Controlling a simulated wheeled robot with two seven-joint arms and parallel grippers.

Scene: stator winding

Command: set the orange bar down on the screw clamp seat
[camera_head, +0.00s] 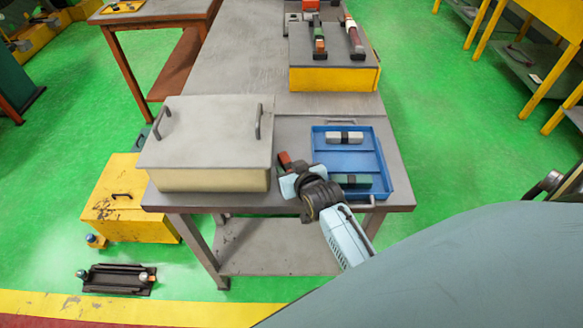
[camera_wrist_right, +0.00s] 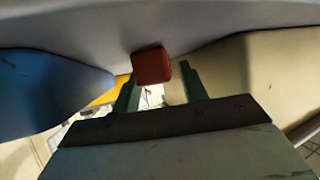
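The orange bar (camera_head: 285,158) is a small red-orange block at the tip of my right gripper (camera_head: 291,172), above the bench between the cream lidded box and the blue tray. In the right wrist view the bar's square end (camera_wrist_right: 152,66) shows between the two green fingers (camera_wrist_right: 160,88), which look closed about it; contact on its right side is not clear. I cannot tell for sure which fixture is the screw clamp seat. Two dark fixtures (camera_head: 353,38) with coloured pieces stand on the yellow block at the back. My left gripper is out of view.
The cream box (camera_head: 205,180) with two handles stands at the left of the bench. The blue tray (camera_head: 319,146) holds a grey-white bar and a green bar. The yellow block (camera_head: 335,79) is at the back right. The grey bench top (camera_head: 240,60) behind the box is clear.

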